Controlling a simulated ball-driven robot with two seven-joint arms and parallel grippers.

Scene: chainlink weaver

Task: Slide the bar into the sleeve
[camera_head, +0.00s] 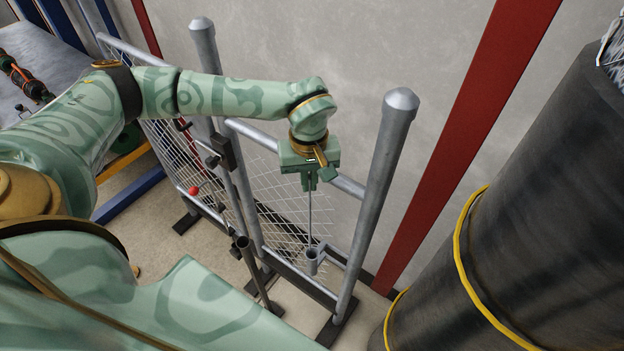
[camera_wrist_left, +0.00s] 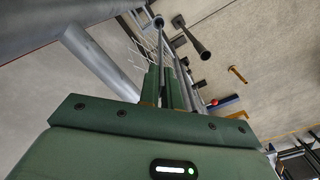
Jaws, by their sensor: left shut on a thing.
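My left gripper (camera_head: 309,184) points down beside the chain-link panel and is shut on a thin grey bar (camera_head: 310,222). The bar hangs nearly upright below the fingers. The sleeve (camera_head: 312,263) is a short grey tube bracketed to the frame near its lower rail. The bar's lower end is at the sleeve's mouth in the head view; I cannot tell whether it is inside or just above. In the left wrist view the bar runs out between the fingers (camera_wrist_left: 168,90) towards a small ring-like end (camera_wrist_left: 158,22). My right gripper is not in view.
A tall grey post (camera_head: 378,200) stands right of the gripper. A chain-link panel (camera_head: 285,200) is behind the bar. A slim dark stand (camera_head: 254,272) rises at the left. A large black cylinder (camera_head: 520,220) fills the right side.

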